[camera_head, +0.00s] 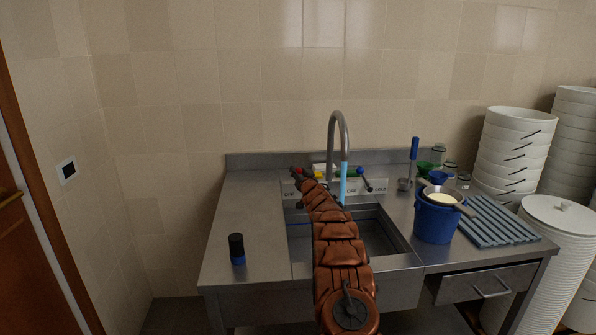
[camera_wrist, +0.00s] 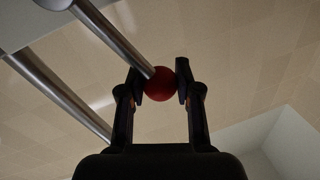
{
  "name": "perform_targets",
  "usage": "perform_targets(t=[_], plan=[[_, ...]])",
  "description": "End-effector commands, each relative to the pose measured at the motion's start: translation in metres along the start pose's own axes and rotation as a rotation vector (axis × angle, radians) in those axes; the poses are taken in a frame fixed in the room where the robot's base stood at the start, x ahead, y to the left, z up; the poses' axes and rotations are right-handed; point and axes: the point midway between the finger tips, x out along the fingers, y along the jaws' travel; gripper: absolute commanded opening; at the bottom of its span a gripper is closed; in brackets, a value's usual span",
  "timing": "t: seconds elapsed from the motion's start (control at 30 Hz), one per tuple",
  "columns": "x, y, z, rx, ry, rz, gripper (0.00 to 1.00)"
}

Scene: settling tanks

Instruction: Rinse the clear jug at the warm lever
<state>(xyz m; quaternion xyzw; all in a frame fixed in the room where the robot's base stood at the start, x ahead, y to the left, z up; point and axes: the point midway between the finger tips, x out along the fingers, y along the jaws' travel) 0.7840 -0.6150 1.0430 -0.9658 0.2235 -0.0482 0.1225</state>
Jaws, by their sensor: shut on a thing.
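My gripper (camera_wrist: 160,84) is shut on the red ball knob (camera_wrist: 160,85) at the end of a metal lever (camera_wrist: 118,36). In the head view my gripper (camera_head: 298,174) is at the back left of the sink, by the wall plate marked OFF, and my arm covers part of the basin. A blue stream of water (camera_head: 342,185) falls from the curved spout (camera_head: 338,120). Clear vessels (camera_head: 439,152) stand at the back right of the counter; I cannot tell whether one is the jug. No jug shows in the visible part of the sink (camera_head: 375,235).
A blue bucket (camera_head: 436,222) holding a pan stands right of the sink, beside a grey-blue ribbed rack (camera_head: 495,222). A dark bottle with a blue band (camera_head: 237,250) stands on the otherwise clear left counter (camera_head: 245,205). Stacked white buckets (camera_head: 513,150) are at the right.

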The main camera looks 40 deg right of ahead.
Motion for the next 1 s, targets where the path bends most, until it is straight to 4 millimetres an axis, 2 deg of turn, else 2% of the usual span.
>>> perform_targets(t=[0.17,0.2,0.43,1.0], plan=[[-0.0002,0.0010,0.0015,-0.001,-0.001,0.001,0.00],[-0.0002,0.0011,0.0015,-0.001,-0.001,0.002,0.34],[-0.0001,0.0008,0.0007,-0.001,-0.001,0.001,0.58],[-0.0067,0.0003,-0.0015,-0.004,-0.001,0.000,0.59]])
